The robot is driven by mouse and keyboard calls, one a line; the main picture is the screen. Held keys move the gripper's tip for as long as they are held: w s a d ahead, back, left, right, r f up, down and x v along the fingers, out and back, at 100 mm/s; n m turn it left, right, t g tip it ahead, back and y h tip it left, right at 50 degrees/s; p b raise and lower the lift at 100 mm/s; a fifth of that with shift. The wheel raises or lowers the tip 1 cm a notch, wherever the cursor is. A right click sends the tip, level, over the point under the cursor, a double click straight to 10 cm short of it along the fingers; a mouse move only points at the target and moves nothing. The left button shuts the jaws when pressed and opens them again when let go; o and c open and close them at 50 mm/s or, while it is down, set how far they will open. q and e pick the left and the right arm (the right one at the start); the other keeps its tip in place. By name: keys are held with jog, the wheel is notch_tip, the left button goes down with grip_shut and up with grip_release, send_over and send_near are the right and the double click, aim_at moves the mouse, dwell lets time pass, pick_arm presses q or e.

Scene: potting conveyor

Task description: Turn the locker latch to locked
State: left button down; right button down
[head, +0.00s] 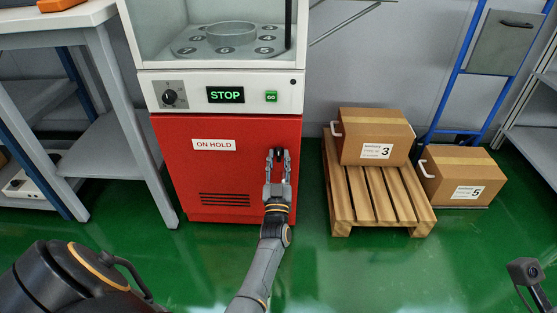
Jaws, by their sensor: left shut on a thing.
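The red locker (225,172) is the lower part of the machine, with a white ON HOLD label and dark vent slots on its closed front. My left gripper (278,156) reaches up to the right side of this front, its fingers pointing away from me. It is shut on the small latch there. The fingers hide most of the latch, so I cannot tell which way it is turned. My right gripper is not in view.
Above the locker are a black knob (169,97), a green STOP display (225,95) and a small green button (271,97). A wooden pallet (375,195) with a carton (376,135) stands to the right. Another carton (461,177) sits beside it. Green floor is clear in front.

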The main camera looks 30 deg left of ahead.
pick_arm(q)
jog(key=c, duration=1.4)
grip_release()
jog(key=shift+o, duration=0.2)
jog(key=s+d+m+g+h+p, duration=0.15)
jog(key=s+m+h+p, duration=1)
jog(key=m, duration=1.15)
jog(key=s+d+f+n+g+p, duration=0.4)
jog(key=s+f+p, duration=0.2)
jog(key=s+p, duration=0.1)
jog(key=s+d+f+n+g+p, duration=0.4)
jog(key=s+d+f+p, duration=0.1)
jog(key=s+p, duration=0.3)
jog(key=shift+s+d+f+n+g+p, duration=0.15)
jog(key=shift+s+f+n+g+p, duration=0.2)
jog(key=shift+s+f, duration=0.2)
